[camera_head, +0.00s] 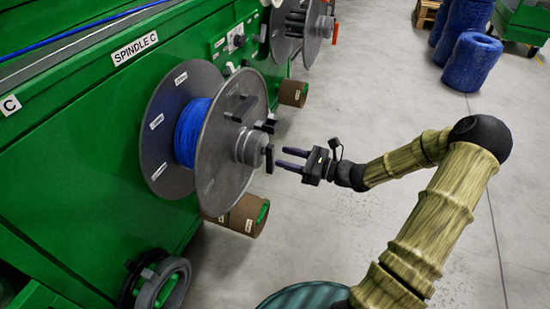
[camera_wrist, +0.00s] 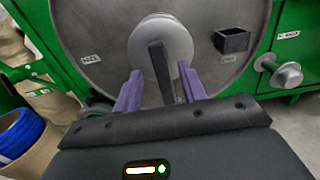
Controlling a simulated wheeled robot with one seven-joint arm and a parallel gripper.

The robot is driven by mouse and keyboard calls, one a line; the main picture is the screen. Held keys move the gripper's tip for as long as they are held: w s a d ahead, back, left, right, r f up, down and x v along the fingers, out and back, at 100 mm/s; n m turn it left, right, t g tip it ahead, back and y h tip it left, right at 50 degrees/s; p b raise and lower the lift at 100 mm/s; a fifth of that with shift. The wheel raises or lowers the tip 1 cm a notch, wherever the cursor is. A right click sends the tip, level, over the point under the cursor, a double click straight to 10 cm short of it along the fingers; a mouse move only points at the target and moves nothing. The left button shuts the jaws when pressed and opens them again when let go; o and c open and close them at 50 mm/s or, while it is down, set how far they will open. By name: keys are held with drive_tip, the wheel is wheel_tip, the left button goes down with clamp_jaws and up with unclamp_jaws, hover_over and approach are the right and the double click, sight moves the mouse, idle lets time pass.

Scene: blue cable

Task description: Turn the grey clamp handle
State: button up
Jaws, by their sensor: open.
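A grey round clamp (camera_head: 249,148) sits at the centre of the spool's outer flange. Its dark handle (camera_head: 269,158) stands out on the side facing my gripper. My gripper (camera_head: 286,158) is open, level with the handle and a little to its right, with its fingers pointing at it. In the wrist view the handle (camera_wrist: 160,72) is a dark upright bar in front of the grey clamp (camera_wrist: 163,40). It shows between the two purple fingers of my gripper (camera_wrist: 160,92). I see no contact with either finger.
The grey spool (camera_head: 225,185) with blue cable (camera_head: 190,132) hangs on the green machine (camera_head: 80,150). A dark box-like block (camera_wrist: 231,40) sticks out from the flange. Brown cardboard rolls (camera_head: 248,214) lie below the spool. The floor (camera_head: 375,110) right of my gripper is clear.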

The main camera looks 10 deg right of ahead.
sight(270, 160)
drive_tip(key=b+x, duration=0.1)
drive_tip(key=x, duration=0.3)
clamp_jaws()
